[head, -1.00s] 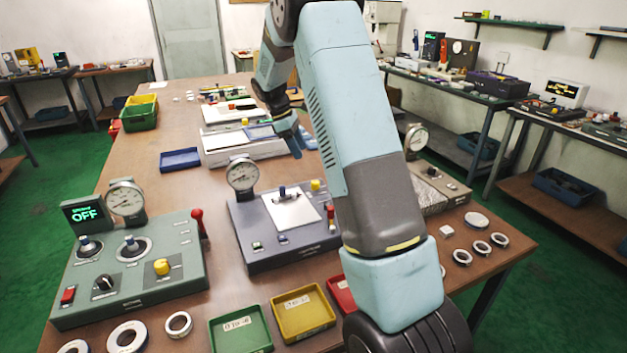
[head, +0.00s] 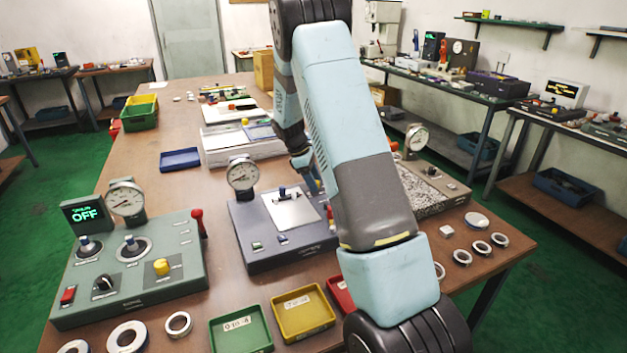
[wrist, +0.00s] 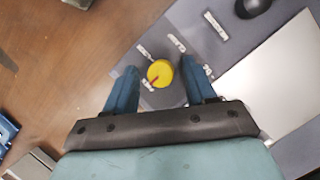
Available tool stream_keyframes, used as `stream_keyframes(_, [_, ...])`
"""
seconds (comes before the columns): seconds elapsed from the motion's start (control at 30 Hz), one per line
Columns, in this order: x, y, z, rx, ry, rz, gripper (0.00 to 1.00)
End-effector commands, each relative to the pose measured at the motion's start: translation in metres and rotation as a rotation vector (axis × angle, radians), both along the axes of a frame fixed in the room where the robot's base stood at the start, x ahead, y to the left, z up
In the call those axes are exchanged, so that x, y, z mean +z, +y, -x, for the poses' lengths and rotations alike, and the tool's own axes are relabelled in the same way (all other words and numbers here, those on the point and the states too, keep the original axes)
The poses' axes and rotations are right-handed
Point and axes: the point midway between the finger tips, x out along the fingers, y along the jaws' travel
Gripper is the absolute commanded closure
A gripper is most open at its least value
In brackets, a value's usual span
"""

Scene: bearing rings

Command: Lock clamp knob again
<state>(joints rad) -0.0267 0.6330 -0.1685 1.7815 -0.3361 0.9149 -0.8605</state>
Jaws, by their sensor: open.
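The yellow clamp knob (wrist: 160,74), with a red mark on top, sits on the blue-grey fixture (head: 262,252). In the wrist view it lies between the two blue fingers of my gripper (wrist: 159,68). My gripper is open, with a finger on either side of the knob; whether either finger touches it I cannot tell. In the head view my arm and gripper hide the knob and the fixture's right rear corner. The fixture's pale plate (head: 291,212) also shows in the wrist view (wrist: 275,80).
A dial gauge (head: 242,174) stands at the fixture's rear left. A green-grey control box (head: 150,285) with an OFF display (head: 84,215) is to the left. Green (head: 240,347) and yellow (head: 328,329) trays lie in front. Another gauge fixture (head: 440,187) stands to the right.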

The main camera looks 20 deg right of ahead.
Motion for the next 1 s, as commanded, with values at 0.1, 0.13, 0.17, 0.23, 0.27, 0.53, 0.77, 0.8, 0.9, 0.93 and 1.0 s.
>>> stream_keyframes(0.1, [-0.0004, -0.0002, 0.0, 0.0, 0.0, 0.0, 0.45])
stream_keyframes(0.13, [-0.0002, -0.0002, 0.0, 0.0, 0.0, 0.0, 0.45])
stream_keyframes(0.17, [-0.0003, -0.0002, 0.0, 0.0, 0.0, 0.0, 0.45])
stream_keyframes(0.23, [-0.0002, -0.0001, 0.0, 0.0, 0.0, 0.0, 0.46])
stream_keyframes(0.27, [-0.0002, -0.0001, 0.0, 0.0, 0.0, 0.0, 0.48])
stream_keyframes(0.53, [0.0, 0.0, -0.0001, 0.0, 0.0, 0.0, 0.74])
stream_keyframes(0.77, [0.0003, -0.0002, -0.0006, -0.001, -0.002, 0.0, 0.96])
stream_keyframes(0.8, [0.0003, -0.0003, -0.0006, 0.0, -0.002, 0.0, 1.0])
stream_keyframes(0.9, [0.0004, -0.0004, -0.0008, -0.002, -0.002, 0.0, 1.0])
stream_keyframes(0.93, [0.0004, -0.0005, -0.0009, -0.005, -0.002, 0.0, 1.0])
stream_keyframes(1.0, [0.0005, -0.0006, -0.001, -0.013, -0.002, 0.001, 1.0])
